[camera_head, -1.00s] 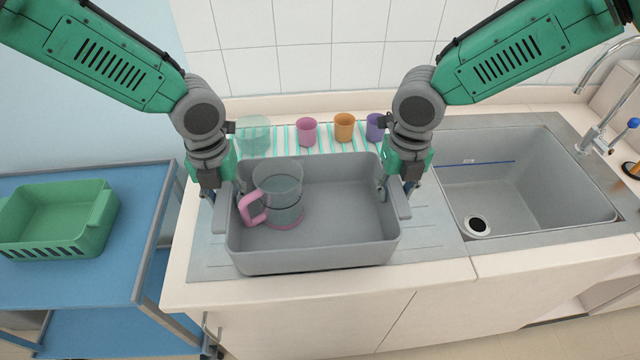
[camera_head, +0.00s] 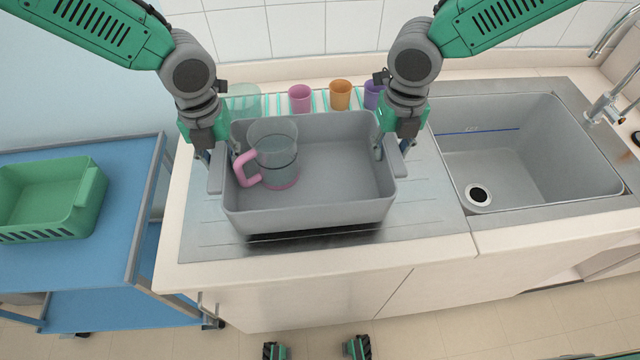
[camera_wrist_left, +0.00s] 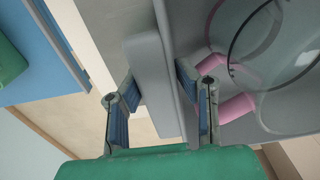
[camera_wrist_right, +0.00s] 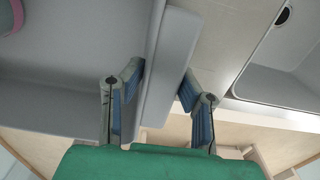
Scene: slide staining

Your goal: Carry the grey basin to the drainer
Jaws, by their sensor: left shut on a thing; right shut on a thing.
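The grey basin (camera_head: 305,214) is level in the head view, a little above the ribbed steel draining board (camera_head: 420,215), with a dark shadow under its front. A clear jug (camera_head: 276,160) with a pink handle and pink base stands inside it at the left. My left gripper (camera_head: 222,160) is shut on the basin's left handle, and the left wrist view shows that handle (camera_wrist_left: 152,85) between the fingers. My right gripper (camera_head: 390,152) is shut on the right handle, which also shows in the right wrist view (camera_wrist_right: 165,75).
Behind the basin is a striped teal-and-white mat (camera_head: 319,100) with a pink cup (camera_head: 300,98), an orange cup (camera_head: 340,95), a purple cup (camera_head: 373,95) and a greenish clear vessel (camera_head: 243,101). The sink (camera_head: 540,165) is at right. A blue cart (camera_head: 110,240) with a green basket (camera_head: 50,200) is at left.

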